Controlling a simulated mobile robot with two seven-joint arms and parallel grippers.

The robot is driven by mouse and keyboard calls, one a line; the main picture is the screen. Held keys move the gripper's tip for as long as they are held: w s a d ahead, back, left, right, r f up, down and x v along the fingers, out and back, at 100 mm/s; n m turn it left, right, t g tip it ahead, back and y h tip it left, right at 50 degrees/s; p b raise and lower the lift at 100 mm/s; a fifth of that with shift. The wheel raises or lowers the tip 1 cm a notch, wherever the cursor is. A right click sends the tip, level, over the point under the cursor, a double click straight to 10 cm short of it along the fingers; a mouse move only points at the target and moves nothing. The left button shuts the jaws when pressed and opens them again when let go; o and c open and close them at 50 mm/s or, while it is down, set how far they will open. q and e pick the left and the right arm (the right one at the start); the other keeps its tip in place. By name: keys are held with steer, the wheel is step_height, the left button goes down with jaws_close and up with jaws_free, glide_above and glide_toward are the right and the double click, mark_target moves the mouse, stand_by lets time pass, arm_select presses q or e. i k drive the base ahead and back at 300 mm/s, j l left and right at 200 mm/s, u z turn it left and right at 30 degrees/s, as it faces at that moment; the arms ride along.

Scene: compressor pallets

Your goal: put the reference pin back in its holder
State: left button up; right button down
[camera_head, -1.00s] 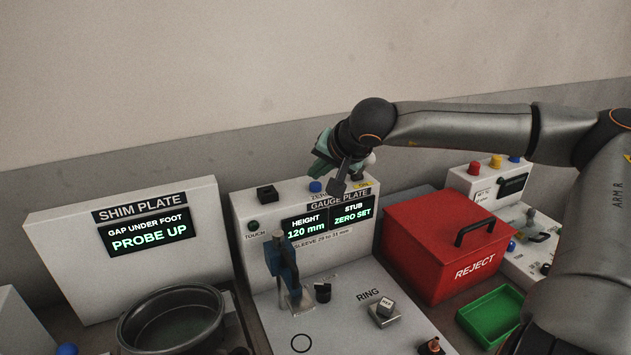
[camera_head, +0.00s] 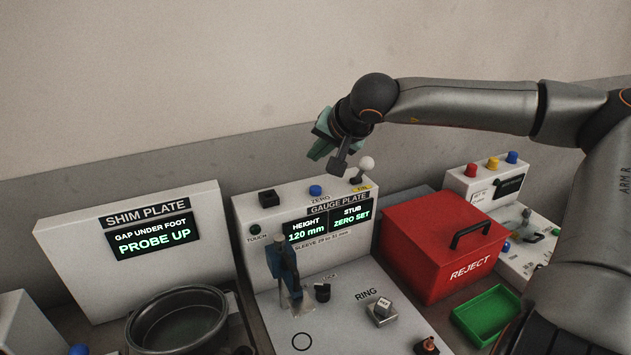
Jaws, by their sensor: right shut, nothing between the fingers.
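The gauge plate station (camera_head: 340,240) stands in the middle; its display reads height 120 mm and stub zero set. A small block marked REF (camera_head: 383,303) sits on a metal block (camera_head: 381,317) beside the word RING. I take it for the reference pin in its holder, but cannot be sure. My right gripper (camera_head: 339,165) is above the station's back panel, left of a white ball-topped lever (camera_head: 366,163). It is shut and empty, clear of the REF block. My left gripper is not in view.
A blue-handled probe column (camera_head: 285,265) and a black knob (camera_head: 322,292) rise from the plate. A red reject box (camera_head: 430,255) and a green tray (camera_head: 488,314) stand to the right. The shim plate station (camera_head: 130,250) and a round metal pan (camera_head: 178,318) are at left.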

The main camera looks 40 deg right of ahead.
mark_target(384, 306)
steer(key=k+j, duration=0.15)
steer(key=k, duration=0.35)
steer(key=k+j, duration=0.15)
steer(key=k, duration=0.35)
